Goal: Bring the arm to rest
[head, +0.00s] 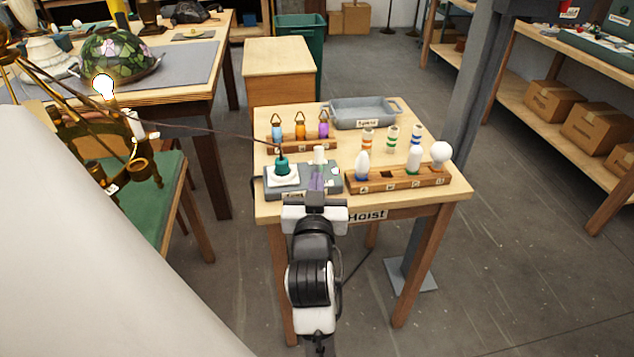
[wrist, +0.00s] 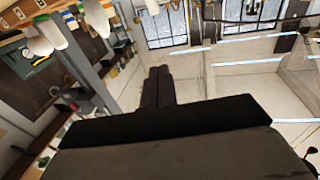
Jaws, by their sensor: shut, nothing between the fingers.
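My gripper (wrist: 160,73) shows in the wrist view as two dark fingers pressed together, with nothing between them. In the head view my arm reaches up to the near edge of the wooden table (head: 441,190) with the "Hoist" label. In the wrist view the fingers point out toward a wall and windows, not down at the table. I cannot tell whether my arm touches the table edge.
The table holds a wooden bulb rack (head: 400,182), a rack of coloured tags (head: 290,146) and a grey tray (head: 362,115). A brass chandelier (head: 95,130) with a lit bulb hangs at left, a thin cord running to the table. A grey post (head: 477,90) stands behind the table's right side.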

